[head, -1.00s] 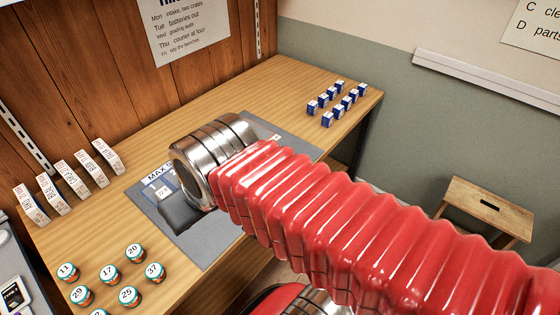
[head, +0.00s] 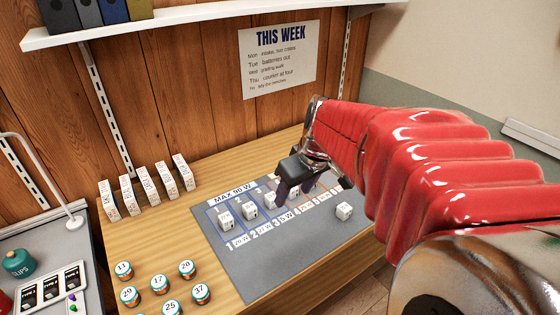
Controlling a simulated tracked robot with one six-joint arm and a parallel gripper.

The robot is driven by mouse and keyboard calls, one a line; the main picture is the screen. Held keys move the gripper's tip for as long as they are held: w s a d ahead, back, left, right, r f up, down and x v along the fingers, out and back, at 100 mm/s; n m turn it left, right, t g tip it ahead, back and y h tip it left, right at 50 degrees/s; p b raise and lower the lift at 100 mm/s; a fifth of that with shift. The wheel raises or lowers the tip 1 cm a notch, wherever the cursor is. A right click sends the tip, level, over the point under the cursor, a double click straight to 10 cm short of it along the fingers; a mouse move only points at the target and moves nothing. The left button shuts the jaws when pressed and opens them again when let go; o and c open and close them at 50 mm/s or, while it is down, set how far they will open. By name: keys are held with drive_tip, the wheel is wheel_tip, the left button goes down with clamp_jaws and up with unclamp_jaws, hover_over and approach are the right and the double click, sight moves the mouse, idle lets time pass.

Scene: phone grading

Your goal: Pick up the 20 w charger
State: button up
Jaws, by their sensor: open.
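A grey mat (head: 250,270) headed "MAX 90 W" has numbered blue-outlined places with small wattage labels. The label by place 1 appears to read 20 W. White cube chargers stand on it: one at the left (head: 225,217), one just right of it (head: 249,208), and others partly hidden by my gripper. A loose white cube (head: 344,211) sits apart at the right. Their own print is too small to tell which is the 20 W charger. My gripper (head: 306,186) is open, with black fingers over the middle of the mat's row. I cannot tell whether a cube is between them.
Several numbered jars (head: 158,284) stand at the front left. White upright boxes (head: 147,187) line the back left. A side bench (head: 40,262) holds a teal clips pot (head: 17,263) and cards. A shelf (head: 200,14) runs overhead. The mat's front part is clear.

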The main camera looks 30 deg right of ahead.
drive_tip(key=w+d+f, duration=0.2)
drive_tip(key=d+f, duration=0.2)
drive_tip(key=d, duration=0.7)
approach(345, 207)
drive_tip(key=v, duration=0.3)
drive_tip(key=shift+s+d, duration=0.15)
drive_tip(key=shift+d, duration=0.1)
drive_tip(key=shift+x, duration=4.3)
drive_tip(key=shift+a, duration=0.2)
drive_tip(key=shift+x, duration=2.6)
drive_tip(key=c, duration=1.2)
